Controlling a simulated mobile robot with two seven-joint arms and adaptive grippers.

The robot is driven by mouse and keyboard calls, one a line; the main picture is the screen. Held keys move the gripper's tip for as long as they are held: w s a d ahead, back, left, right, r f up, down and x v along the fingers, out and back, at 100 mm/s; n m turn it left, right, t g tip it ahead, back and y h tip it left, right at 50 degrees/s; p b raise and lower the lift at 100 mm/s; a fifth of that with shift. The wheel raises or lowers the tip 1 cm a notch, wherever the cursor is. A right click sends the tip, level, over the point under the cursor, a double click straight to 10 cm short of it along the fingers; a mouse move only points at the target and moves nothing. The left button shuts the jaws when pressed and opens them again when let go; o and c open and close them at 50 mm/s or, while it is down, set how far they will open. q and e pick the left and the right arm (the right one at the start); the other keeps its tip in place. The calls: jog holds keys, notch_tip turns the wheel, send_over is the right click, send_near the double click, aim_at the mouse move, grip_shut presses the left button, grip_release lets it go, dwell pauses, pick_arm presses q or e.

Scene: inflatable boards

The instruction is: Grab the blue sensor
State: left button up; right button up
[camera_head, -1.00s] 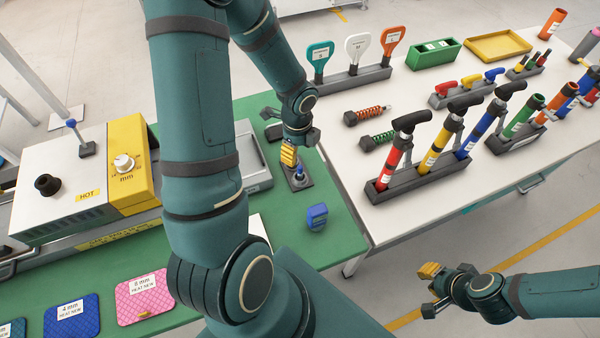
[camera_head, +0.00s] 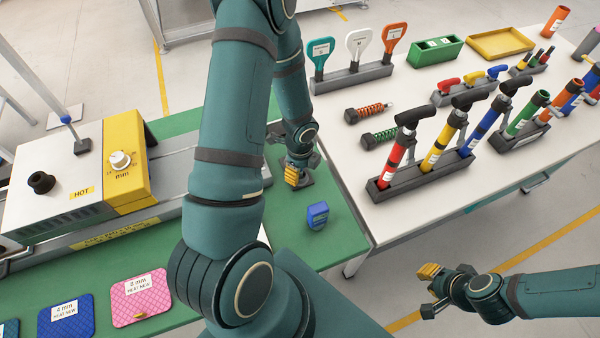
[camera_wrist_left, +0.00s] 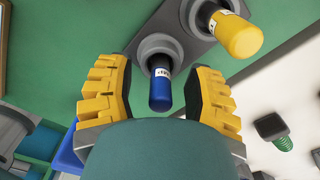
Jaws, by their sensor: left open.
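In the left wrist view the blue sensor (camera_wrist_left: 160,90), a short cylinder with a blue cap and a white label, stands in a round socket of a dark grey holder (camera_wrist_left: 190,22). A yellow-capped sensor (camera_wrist_left: 235,37) stands beside it in the same holder. My left gripper (camera_wrist_left: 158,70) is open, with one yellow-padded finger on each side of the blue sensor and gaps visible. In the head view my left gripper (camera_head: 292,178) points down over the holder and hides the sensors. My right gripper (camera_head: 431,290) is apart from the tables at lower right and looks open and empty.
A blue block (camera_head: 317,216) lies on the green mat (camera_head: 335,235) near the holder. The heater box (camera_head: 85,185) is at left.

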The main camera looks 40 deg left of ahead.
pick_arm(q)
grip_shut()
